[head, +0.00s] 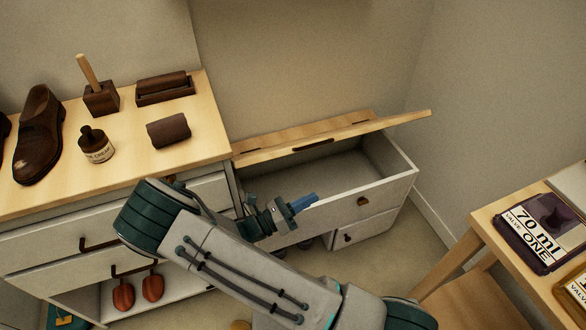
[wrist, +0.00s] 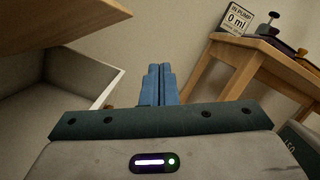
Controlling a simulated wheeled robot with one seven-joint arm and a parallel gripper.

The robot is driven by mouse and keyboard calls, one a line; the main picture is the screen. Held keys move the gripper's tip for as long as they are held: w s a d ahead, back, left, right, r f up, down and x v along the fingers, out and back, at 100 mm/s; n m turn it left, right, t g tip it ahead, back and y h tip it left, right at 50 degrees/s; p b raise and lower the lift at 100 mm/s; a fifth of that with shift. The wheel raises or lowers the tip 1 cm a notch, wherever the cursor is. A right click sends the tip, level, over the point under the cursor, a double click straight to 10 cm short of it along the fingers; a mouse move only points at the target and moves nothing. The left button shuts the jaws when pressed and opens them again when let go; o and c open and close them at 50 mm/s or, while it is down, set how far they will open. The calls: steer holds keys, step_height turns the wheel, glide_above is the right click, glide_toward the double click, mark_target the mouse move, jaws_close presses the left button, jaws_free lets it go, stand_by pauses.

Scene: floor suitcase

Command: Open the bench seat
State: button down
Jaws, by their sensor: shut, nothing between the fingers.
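The bench seat is a white box with a wooden lid (head: 398,120) hinged along the back wall. The lid is raised at a slant, and the grey inside of the bench box (head: 345,172) shows below it. In the wrist view the lid's underside (wrist: 60,25) fills the upper left, with the box's white wall (wrist: 105,88) below it. My arm hides part of the bench's left front.
A cabinet (head: 215,150) with a shoe (head: 38,135), a cream bottle (head: 95,145) and brushes stands close on the left. A wooden table (head: 490,215) with a labelled pack (head: 540,230) stands at the right. Some floor (head: 415,245) is clear between bench and table.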

steer(key=w+a+f+n+t+y+b, duration=0.2)
steer(key=a+f+n+t+y, duration=0.2)
steer(key=a+f+n+t, duration=0.45)
steer(key=w+d+r+n+t+b, duration=0.1)
steer(key=w+d+r+n+t, duration=0.1)
steer(key=w+d+r, duration=0.3)
steer(key=shift+w+d+r, duration=0.2)
steer(key=shift+w+r, duration=1.8)
steer(key=shift+r, duration=0.95)
steer(key=shift+r+t, duration=0.15)
steer(key=shift+t, duration=0.1)
